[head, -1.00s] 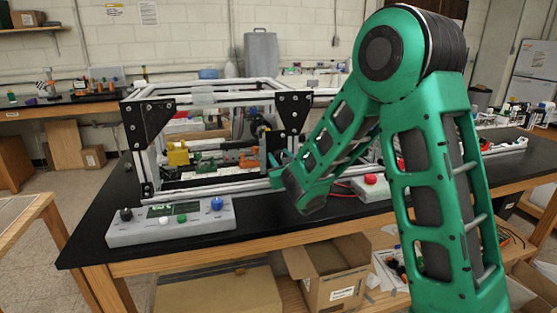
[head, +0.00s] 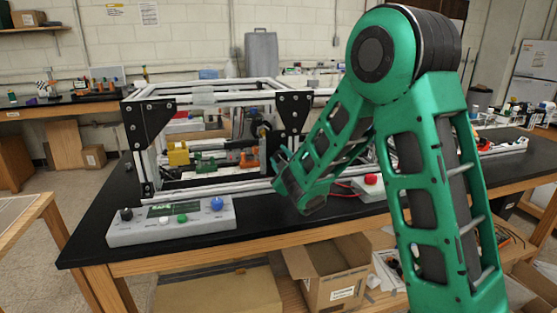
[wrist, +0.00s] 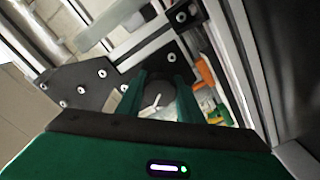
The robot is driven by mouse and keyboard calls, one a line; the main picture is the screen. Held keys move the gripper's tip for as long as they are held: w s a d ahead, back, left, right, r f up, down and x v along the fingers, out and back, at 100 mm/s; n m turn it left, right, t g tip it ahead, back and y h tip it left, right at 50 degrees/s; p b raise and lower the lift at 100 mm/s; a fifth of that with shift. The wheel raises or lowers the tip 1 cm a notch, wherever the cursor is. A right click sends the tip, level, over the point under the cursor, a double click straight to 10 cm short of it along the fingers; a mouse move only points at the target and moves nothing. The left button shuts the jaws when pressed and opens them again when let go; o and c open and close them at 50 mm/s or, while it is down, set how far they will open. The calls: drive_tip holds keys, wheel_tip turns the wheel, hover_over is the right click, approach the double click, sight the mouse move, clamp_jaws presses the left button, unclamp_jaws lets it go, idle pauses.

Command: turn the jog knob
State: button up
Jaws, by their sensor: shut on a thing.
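My gripper (wrist: 158,100) reaches in at the right end of the white extrusion frame (head: 205,97). In the wrist view its two green fingers are closed on a small part with a pale, pointer-like mark, apparently the jog knob (wrist: 157,101). The fingers cover its sides. In the head view the fingertips and this part are hidden or too small to make out, behind the frame corner and my green arm. A grey control panel (head: 140,232) at the front left carries a black knob (head: 126,214), a blue button (head: 217,204) and a small display (head: 173,208).
Black corner plates (head: 294,111) and white bars stand close around my gripper. Orange (wrist: 203,78) and green parts lie just right of the fingers. A red button box (head: 370,181) sits right of the frame. Open cardboard boxes (head: 335,275) stand below the bench.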

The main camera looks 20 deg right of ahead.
drive_tip(key=shift+n, duration=1.6)
drive_tip(key=shift+f, duration=0.1)
drive_tip(key=o, duration=0.8)
drive_tip(key=shift+c, duration=0.2)
drive_tip(key=shift+s, duration=0.1)
drive_tip(key=s, duration=1)
drive_tip(key=shift+s, duration=0.25)
